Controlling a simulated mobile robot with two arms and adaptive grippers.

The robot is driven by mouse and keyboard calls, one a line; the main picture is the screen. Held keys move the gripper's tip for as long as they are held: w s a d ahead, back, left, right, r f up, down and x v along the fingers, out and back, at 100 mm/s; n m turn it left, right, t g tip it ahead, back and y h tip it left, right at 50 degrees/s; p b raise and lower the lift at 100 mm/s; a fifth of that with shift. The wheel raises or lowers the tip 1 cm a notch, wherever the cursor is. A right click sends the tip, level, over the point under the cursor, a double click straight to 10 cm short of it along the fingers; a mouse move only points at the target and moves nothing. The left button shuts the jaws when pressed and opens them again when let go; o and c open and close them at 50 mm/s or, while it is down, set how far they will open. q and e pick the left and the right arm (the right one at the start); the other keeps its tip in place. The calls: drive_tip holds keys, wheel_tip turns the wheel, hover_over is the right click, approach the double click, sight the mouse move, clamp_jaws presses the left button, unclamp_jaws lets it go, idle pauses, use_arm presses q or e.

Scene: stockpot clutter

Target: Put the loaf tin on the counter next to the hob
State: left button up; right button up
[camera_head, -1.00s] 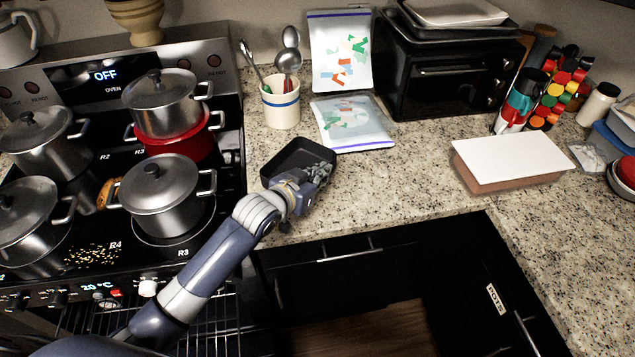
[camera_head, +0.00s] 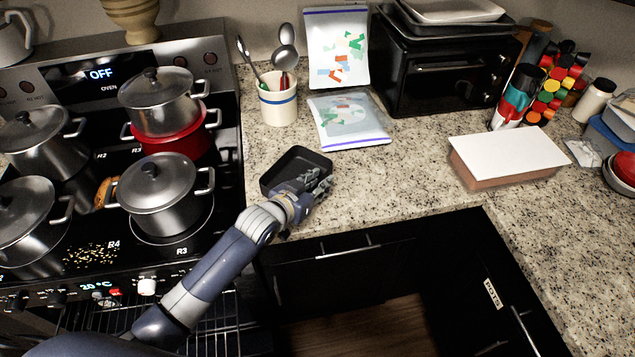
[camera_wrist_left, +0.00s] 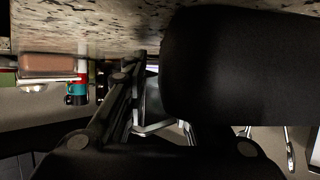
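The loaf tin (camera_head: 267,181) is a dark, empty-looking rectangular tin in the head view. It sits on the granite counter just right of the hob (camera_head: 225,214), close to the front edge. My left gripper (camera_head: 318,182) is at the tin's front right corner, with its fingers spread and partly covering that corner. Whether a finger touches the tin is not clear. In the left wrist view, a large dark rounded block, likely the tin, hides part of the gripper's fingers. My right gripper is not in view.
Lidded pots (camera_head: 158,190) fill the hob to the left. The counter right of the tin is clear up to a white-topped block (camera_head: 506,160). An open drawer or cabinet is below.

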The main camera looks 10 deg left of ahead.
use_arm(q)
drive_tip(key=shift+s+r, duration=0.1)
drive_tip(key=shift+r, duration=0.05)
drive_tip(key=b+v, duration=0.1)
drive_tip(key=v, duration=0.9)
drive_tip(key=shift+s+a+r, duration=0.15)
drive_tip(key=shift+s+a, duration=0.05)
drive_tip(key=shift+s, duration=0.1)
drive_tip(key=shift+s+a+r, duration=0.2)
drive_tip(key=shift+s+r, duration=0.05)
drive_tip(key=shift+s, duration=0.2)
